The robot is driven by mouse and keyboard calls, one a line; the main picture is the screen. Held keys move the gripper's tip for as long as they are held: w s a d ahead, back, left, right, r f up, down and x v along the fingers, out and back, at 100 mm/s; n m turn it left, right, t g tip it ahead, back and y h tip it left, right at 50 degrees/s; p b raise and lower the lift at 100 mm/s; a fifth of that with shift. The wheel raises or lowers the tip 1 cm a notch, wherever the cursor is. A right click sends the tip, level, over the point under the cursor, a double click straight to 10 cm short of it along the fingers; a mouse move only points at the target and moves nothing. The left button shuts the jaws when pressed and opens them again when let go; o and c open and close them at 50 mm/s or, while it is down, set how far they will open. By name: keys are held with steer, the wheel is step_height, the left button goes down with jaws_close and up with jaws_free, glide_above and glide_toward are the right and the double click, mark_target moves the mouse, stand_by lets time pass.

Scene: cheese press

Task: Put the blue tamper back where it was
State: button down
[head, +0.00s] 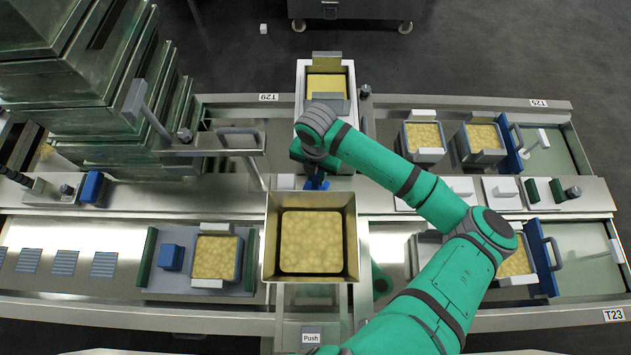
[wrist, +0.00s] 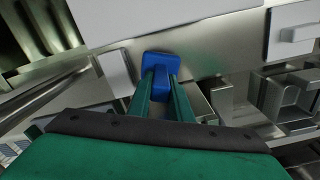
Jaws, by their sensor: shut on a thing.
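The blue tamper (wrist: 160,62) is held between the two green fingers of my gripper (wrist: 161,84) in the wrist view. In the head view the tamper (head: 317,183) shows as a small blue patch under my wrist, just behind the far rim of the square metal hopper (head: 268,235) full of curd. My arm hides most of my gripper there. In the wrist view a pale grey metal surface lies beyond the tamper. I cannot tell whether the tamper touches it.
A small blue block (head: 171,257) stands beside a curd-filled mould (head: 217,257) on the front left. Another blue block (head: 93,187) sits on the middle rail at the left. A white box with a metal hopper (head: 325,85) stands at the back. Stacked metal bins (head: 80,75) fill the back left.

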mark_target(316, 182)
steer(key=shift+f, duration=2.05)
steer(key=shift+f, duration=0.1)
steer(key=c, duration=1.6)
jaws_free()
step_height(316, 182, up, 12)
steer(key=shift+r, duration=0.15)
